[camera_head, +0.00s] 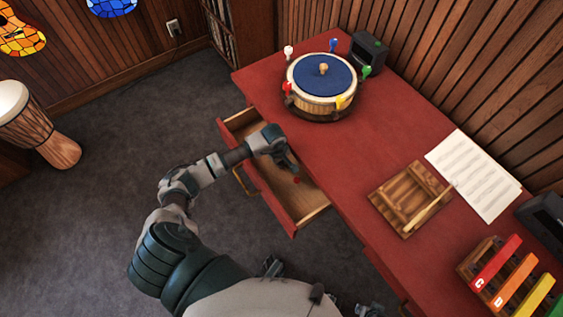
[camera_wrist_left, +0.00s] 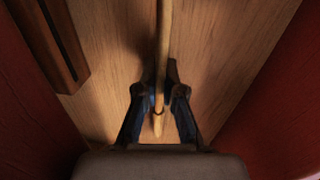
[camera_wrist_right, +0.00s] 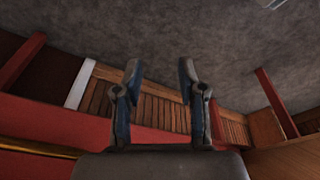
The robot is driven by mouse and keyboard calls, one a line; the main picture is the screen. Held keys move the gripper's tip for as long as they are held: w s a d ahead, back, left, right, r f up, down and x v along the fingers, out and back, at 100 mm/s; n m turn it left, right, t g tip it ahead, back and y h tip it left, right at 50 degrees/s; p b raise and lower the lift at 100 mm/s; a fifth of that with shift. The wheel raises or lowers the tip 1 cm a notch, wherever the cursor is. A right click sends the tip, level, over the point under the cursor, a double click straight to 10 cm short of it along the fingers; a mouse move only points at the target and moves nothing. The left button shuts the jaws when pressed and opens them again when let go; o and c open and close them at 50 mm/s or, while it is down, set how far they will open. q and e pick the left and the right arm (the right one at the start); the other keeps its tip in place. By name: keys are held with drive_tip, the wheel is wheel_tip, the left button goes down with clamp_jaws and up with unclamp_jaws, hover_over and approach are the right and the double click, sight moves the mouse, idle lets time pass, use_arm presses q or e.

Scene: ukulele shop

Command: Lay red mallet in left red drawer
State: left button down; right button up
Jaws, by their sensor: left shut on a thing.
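My left gripper (camera_head: 287,163) is inside the open left red drawer (camera_head: 316,203) of the red desk. In the left wrist view, my left gripper (camera_wrist_left: 158,92) is shut on a thin pale wooden handle (camera_wrist_left: 164,40), that of the red mallet. The handle is over the drawer's bare wooden floor (camera_wrist_left: 225,55). The mallet's small red head (camera_head: 296,180) shows just below the fingers in the head view; I cannot tell whether it touches the floor. In the right wrist view, my right gripper (camera_wrist_right: 158,75) is open and empty.
A blue-topped round drum (camera_head: 322,85) with coloured pieces around it stands on the desk (camera_head: 350,150). A wooden tray (camera_head: 405,195) with a stick, sheet music (camera_head: 475,175) and a coloured xylophone (camera_head: 510,280) lie further right.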

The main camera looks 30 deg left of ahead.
use_arm(q)
drive_tip(key=shift+d, duration=0.1)
use_arm(e)
drive_tip(key=shift+d, duration=0.1)
drive_tip(key=shift+r, duration=0.2)
use_arm(q)
drive_tip(key=c, duration=1.3)
unclamp_jaws()
use_arm(e)
drive_tip(key=shift+r, duration=0.1)
use_arm(q)
drive_tip(key=shift+r, duration=0.1)
wheel_tip(320, 180, up, 12)
drive_tip(key=s+p, duration=0.1)
drive_tip(key=shift+s+a+p, duration=0.3)
drive_tip(key=shift+a+p, duration=0.05)
use_arm(e)
drive_tip(key=x, duration=0.3)
drive_tip(key=s+x, duration=0.1)
drive_tip(key=x, duration=0.1)
drive_tip(key=shift+w+f, duration=0.1)
drive_tip(key=shift+f, duration=0.2)
